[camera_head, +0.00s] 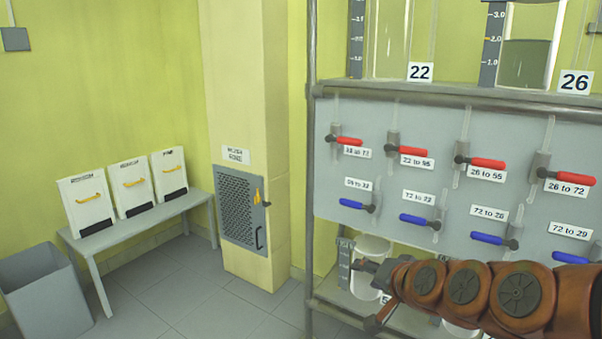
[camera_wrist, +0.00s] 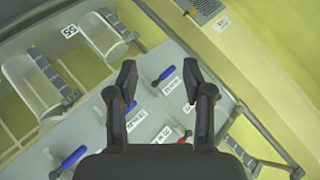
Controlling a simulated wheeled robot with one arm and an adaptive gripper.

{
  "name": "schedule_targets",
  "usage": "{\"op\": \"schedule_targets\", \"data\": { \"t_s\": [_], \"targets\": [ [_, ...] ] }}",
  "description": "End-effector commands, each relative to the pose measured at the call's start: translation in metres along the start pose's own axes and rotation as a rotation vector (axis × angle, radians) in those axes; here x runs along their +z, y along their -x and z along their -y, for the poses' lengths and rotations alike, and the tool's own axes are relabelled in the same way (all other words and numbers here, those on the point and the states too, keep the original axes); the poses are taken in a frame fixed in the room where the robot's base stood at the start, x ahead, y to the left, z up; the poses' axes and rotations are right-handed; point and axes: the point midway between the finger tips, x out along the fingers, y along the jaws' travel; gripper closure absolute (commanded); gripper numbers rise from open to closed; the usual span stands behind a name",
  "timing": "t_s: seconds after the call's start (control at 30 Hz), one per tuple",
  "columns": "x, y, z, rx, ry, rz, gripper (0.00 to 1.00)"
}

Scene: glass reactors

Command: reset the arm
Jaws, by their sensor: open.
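My arm reaches in from the right in the head view, in front of the lower part of the valve panel (camera_head: 395,255). My gripper (camera_head: 372,268) is at its left end, small and dark, below the blue handles and in front of a glass vessel. In the wrist view my gripper (camera_wrist: 158,84) is open, its two fingers apart with nothing held between them. A blue handle (camera_wrist: 165,74) shows between the fingertips, apart from them as far as I can see.
Red handles (camera_head: 346,141) and blue handles (camera_head: 353,205) stick out from the panel. A metal frame post (camera_head: 310,180) stands at its left. A bench (camera_head: 140,222) with three white containers and a grey bin (camera_head: 45,290) stand left. The floor between is clear.

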Motion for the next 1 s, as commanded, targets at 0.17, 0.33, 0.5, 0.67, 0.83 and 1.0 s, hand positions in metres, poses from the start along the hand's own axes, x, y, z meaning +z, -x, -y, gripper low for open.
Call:
{"op": "schedule_targets", "data": {
  "t_s": [0.17,0.33,0.5,0.67,0.83,1.0],
  "targets": [
    [0.042,0.053,0.012,0.130,0.168,0.227,0.49],
    [0.077,0.111,0.003,0.267,0.292,0.438,0.49],
    [0.101,0.184,-0.008,0.411,0.384,0.642,0.49],
    [0.114,0.256,-0.015,0.536,0.431,0.813,0.49],
    [0.123,0.310,-0.020,0.626,0.443,0.942,0.49],
    [0.128,0.330,-0.022,0.658,0.441,0.991,0.49]
  ]
}}
